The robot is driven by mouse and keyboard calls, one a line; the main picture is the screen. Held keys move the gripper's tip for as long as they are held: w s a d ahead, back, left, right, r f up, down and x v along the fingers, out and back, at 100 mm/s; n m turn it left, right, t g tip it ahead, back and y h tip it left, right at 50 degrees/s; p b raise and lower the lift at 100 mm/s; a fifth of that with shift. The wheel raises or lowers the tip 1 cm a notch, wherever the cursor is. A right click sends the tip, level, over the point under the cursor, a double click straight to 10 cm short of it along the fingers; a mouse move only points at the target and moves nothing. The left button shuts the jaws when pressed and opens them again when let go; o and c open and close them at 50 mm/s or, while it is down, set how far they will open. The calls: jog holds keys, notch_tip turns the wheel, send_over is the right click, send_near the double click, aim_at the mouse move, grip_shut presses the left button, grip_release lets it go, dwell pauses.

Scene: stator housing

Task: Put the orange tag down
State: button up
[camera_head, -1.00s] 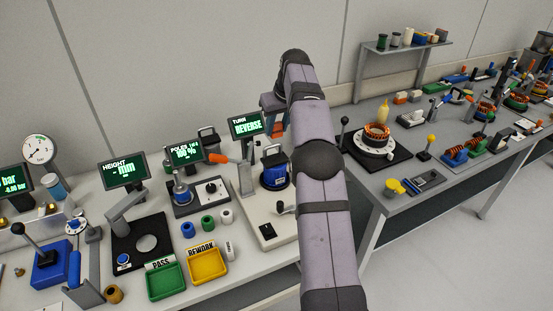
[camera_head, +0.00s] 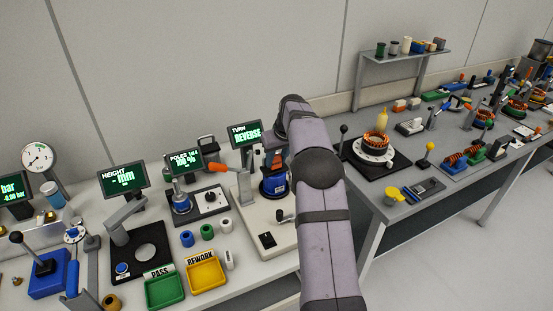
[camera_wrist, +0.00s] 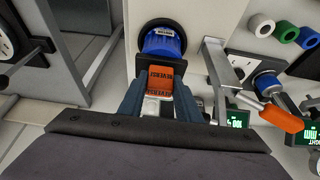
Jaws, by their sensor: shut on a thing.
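The orange tag (camera_wrist: 160,78), with dark lettering, is between the fingers of my gripper (camera_wrist: 160,98) in the wrist view. My gripper is shut on it. In the wrist view the tag lies right next to the blue cylindrical housing (camera_wrist: 162,43), which has a white label. I cannot tell whether they touch. In the head view the blue housing (camera_head: 274,187) stands on the white station base (camera_head: 250,223), and my arm hides most of the gripper and the tag above it.
A screen reading REVERSE (camera_head: 246,134) stands behind the station. An orange-handled lever (camera_wrist: 281,118) is close to the right of my gripper in the wrist view. Green (camera_head: 164,289) and yellow (camera_head: 206,273) trays lie at the front.

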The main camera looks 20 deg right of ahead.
jog(key=shift+f, duration=0.25)
jog(key=shift+f, duration=0.1)
jog(key=o, duration=1.1)
jog(key=b+v, duration=0.2)
jog(key=v, duration=1)
jog(key=shift+b, duration=0.3)
